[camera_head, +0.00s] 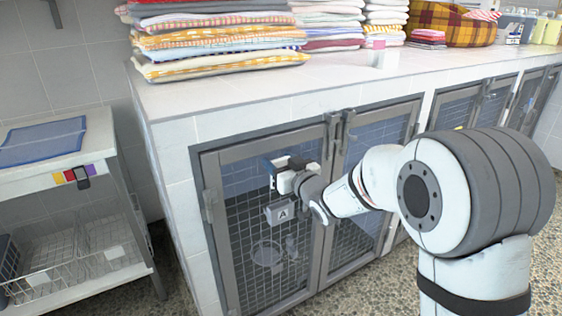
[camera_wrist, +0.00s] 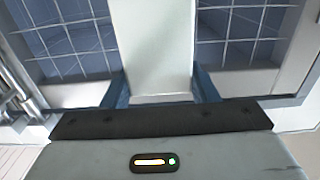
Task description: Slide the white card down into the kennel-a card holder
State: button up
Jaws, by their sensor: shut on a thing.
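My gripper (camera_head: 288,172) is in front of the upper part of the left kennel door, above the card holder (camera_head: 282,209), a grey box marked "A" on the door mesh. In the wrist view my gripper (camera_wrist: 160,92) is shut on the white card (camera_wrist: 152,45), with a blue finger on each side of it. The card extends away from the fingers toward the mesh door. In the head view I cannot tell the card apart from the white gripper parts. The card holder does not show clearly in the wrist view, and the gap between card and holder cannot be judged.
The kennel door (camera_head: 210,188) has a grey frame and wire mesh, with a bowl (camera_head: 266,253) behind it. The tiled counter (camera_head: 185,95) above carries stacks of folded towels (camera_head: 215,42). A white shelf cart (camera_head: 40,180) stands at the left.

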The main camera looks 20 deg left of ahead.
jog(key=shift+f+b, duration=0.85)
jog(key=shift+f, duration=0.85)
jog(key=shift+f+b, duration=0.8)
jog(key=shift+f, duration=0.05)
jog(key=shift+f+b, duration=0.2)
jog(key=shift+b, duration=0.15)
jog(key=shift+b, duration=0.45)
jog(key=shift+f+b, duration=2.4)
jog(key=shift+f, duration=0.3)
jog(key=o, duration=1)
jog(key=shift+o, duration=0.2)
